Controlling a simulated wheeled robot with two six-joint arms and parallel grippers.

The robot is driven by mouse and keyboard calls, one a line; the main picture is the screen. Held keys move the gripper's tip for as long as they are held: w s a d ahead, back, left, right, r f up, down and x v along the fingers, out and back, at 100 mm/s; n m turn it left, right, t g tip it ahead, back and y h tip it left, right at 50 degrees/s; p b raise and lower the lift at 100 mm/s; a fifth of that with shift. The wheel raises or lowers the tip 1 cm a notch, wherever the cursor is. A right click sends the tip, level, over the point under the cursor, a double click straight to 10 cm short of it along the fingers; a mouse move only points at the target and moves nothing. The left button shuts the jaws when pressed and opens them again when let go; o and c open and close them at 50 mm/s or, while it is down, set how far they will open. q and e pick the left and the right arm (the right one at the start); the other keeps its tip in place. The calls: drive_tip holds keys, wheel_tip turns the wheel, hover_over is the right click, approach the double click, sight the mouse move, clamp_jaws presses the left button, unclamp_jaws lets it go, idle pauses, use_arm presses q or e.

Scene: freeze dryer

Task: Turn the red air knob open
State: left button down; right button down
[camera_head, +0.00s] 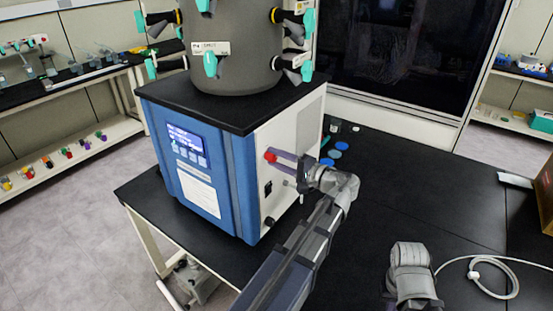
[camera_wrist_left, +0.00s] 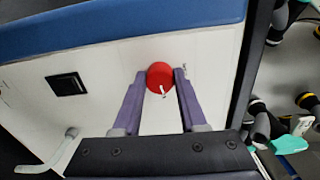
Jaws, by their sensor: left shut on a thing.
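The red air knob (camera_head: 270,156) sits on the white side panel of the blue freeze dryer (camera_head: 222,165). In the left wrist view the red knob (camera_wrist_left: 160,77) is a round disc with a small white mark on its lower part. My left gripper (camera_head: 276,158) reaches the panel from the right, and its purple fingers (camera_wrist_left: 158,84) lie on either side of the knob, closed on it. The fingertips hide part of the knob in the head view. My right gripper is not clearly seen; a grey arm part of mine shows at the lower right.
A black switch (camera_wrist_left: 68,88) and a pale hose fitting (camera_wrist_left: 62,150) are on the same panel. The grey chamber (camera_head: 235,45) with teal-handled valves stands on top. Blue caps (camera_head: 335,152) lie on the black bench (camera_head: 400,190) behind my arm. A white tube (camera_head: 495,275) lies coiled at right.

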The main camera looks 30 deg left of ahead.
use_arm(q)
drive_tip(key=shift+m, duration=0.8)
drive_tip(key=shift+c, duration=2.2)
unclamp_jaws()
drive_tip(key=d, duration=0.8)
drive_tip(key=shift+s, duration=0.3)
drive_tip(key=shift+a, duration=0.1)
